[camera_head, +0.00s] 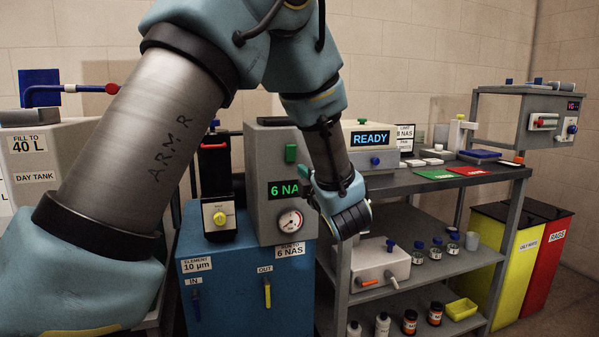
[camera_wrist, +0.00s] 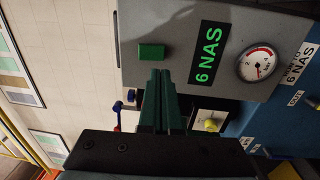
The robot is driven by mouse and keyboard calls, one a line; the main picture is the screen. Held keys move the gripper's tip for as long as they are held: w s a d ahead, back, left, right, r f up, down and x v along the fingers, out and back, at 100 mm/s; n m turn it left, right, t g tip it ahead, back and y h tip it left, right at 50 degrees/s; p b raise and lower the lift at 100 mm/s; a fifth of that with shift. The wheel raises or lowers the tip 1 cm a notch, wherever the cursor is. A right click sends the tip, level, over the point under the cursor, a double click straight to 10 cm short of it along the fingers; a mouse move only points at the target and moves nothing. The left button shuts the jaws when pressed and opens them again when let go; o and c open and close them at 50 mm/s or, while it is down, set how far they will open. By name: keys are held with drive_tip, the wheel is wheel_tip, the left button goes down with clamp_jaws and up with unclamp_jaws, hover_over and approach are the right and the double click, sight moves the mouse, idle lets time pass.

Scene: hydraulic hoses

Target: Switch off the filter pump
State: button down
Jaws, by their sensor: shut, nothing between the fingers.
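The filter pump unit is a blue cabinet (camera_head: 225,290) with a grey panel housing (camera_head: 265,200) on top. The panel carries a green rocker or button (camera_head: 290,153), a lit green "6 NAS" display (camera_head: 284,190) and a round gauge (camera_head: 290,221). In the wrist view the green button (camera_wrist: 152,51) sits just beyond the tips of my gripper (camera_wrist: 160,72). The fingers are shut together and empty. A gap to the button seems to remain, but its depth is hard to judge.
A box with a yellow knob (camera_head: 219,218) stands left of the panel. IN and OUT valve handles (camera_head: 267,292) hang on the cabinet front. At right, a grey shelf bench (camera_head: 400,183) holds a "READY" instrument (camera_head: 370,139) and jars. Yellow and red bins (camera_head: 545,265) stand beyond.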

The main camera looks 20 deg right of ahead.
drive_tip(key=s, duration=0.3)
drive_tip(key=s+b, duration=0.1)
drive_tip(key=s, duration=0.1)
drive_tip(key=shift+s+a+f, duration=0.35)
drive_tip(key=shift+f, duration=0.05)
drive_tip(key=w+a+f+m+g+h, duration=0.2)
drive_tip(key=w+a+f+m+g, duration=0.35)
drive_tip(key=w+a+m, duration=0.2)
drive_tip(key=s+a+f+m+g+y, duration=0.1)
drive_tip(key=a+f+m+g, duration=0.5)
drive_tip(key=a, duration=0.7)
drive_tip(key=s+a+f+m+g+y, duration=0.35)
drive_tip(key=s+a+g, duration=0.25)
drive_tip(key=s+a, duration=1)
wheel_tip(320, 180, up, 11)
drive_tip(key=w+a+p, duration=0.1)
drive_tip(key=w+p, duration=0.1)
drive_tip(key=p, duration=1)
drive_tip(key=shift+w+m, duration=0.4)
